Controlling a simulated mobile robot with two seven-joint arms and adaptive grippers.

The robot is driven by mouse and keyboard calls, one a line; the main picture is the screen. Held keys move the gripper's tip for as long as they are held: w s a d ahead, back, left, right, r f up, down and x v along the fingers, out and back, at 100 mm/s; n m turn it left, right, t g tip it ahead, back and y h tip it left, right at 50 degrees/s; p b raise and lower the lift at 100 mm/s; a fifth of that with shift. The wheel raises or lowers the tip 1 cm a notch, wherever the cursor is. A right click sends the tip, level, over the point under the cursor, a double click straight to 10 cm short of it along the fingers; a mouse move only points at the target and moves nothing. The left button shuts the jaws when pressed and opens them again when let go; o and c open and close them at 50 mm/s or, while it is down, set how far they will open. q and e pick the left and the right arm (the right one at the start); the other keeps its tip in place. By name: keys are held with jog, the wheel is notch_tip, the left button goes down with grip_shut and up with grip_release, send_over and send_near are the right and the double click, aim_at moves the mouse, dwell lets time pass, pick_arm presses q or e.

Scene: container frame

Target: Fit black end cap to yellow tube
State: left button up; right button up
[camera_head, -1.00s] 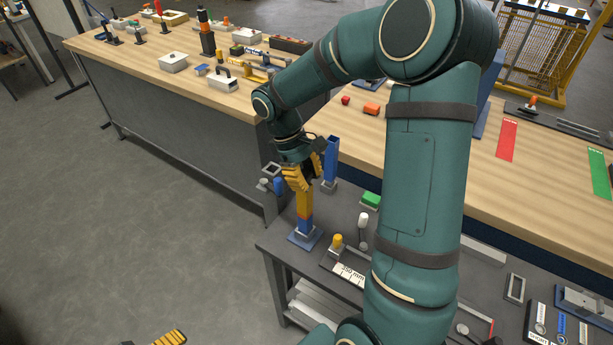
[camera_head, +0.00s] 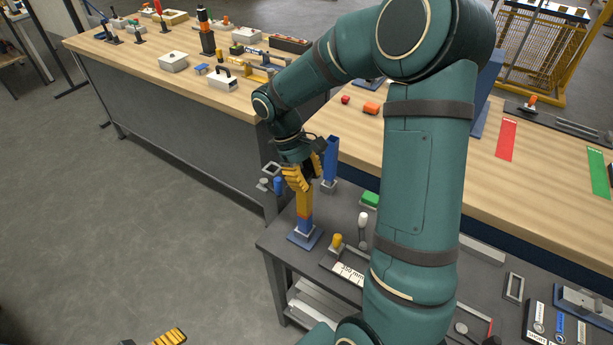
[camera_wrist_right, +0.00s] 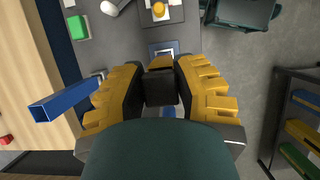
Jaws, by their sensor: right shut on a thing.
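The yellow tube (camera_head: 304,205) stands upright in a blue-based holder (camera_head: 304,238) at the near left corner of the dark bench. My right gripper (camera_head: 304,182) points down at the top of the tube. In the right wrist view my right gripper (camera_wrist_right: 161,85) is shut on the black end cap (camera_wrist_right: 160,88). A strip of yellow tube (camera_wrist_right: 160,62) shows just beyond the cap. The cap hides the tube's mouth, so I cannot tell whether it is seated. My left gripper (camera_head: 169,338) is only partly in view at the bottom edge.
An upright blue square tube (camera_head: 331,160) stands close behind the right gripper. A yellow-topped piece (camera_head: 337,240), a white-headed piece (camera_head: 362,222) and a green block (camera_head: 370,199) lie to the right. The floor left of the bench is clear.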

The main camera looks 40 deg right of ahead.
jog(key=shift+f+b, duration=0.45)
jog(key=shift+f, duration=0.3)
dwell(0.4)
jog(key=o, duration=1.5)
jog(key=shift+o, duration=0.2)
jog(key=shift+r, duration=0.1)
jog(key=shift+r+p, duration=2.8)
jog(key=shift+r, duration=0.65)
